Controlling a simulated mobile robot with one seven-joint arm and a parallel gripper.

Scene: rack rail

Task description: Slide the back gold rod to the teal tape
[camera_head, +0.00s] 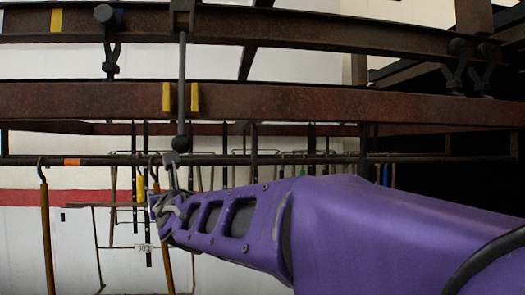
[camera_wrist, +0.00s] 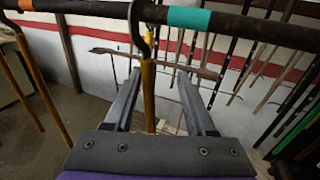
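A gold rod (camera_wrist: 148,95) hangs by a dark hook from the dark rail (camera_wrist: 85,9), upright, in the wrist view. The teal tape (camera_wrist: 188,18) is wrapped around the rail, a little right of that hook. My gripper (camera_wrist: 160,73) is open, its fingers either side of the rod, which is nearer the left finger. I cannot tell whether they touch. In the head view, the lower part of a gold rod (camera_head: 166,265) shows below my gripper (camera_head: 163,208), whose fingers are unclear there. I see no teal tape in the head view.
Orange tape (camera_head: 71,161) marks the rail further left. Another gold rod (camera_head: 44,235) hangs left of it in the head view; two gold rods (camera_wrist: 43,90) show at left in the wrist view. Brown beams (camera_head: 300,103) cross above. Thin bars stand behind the rail.

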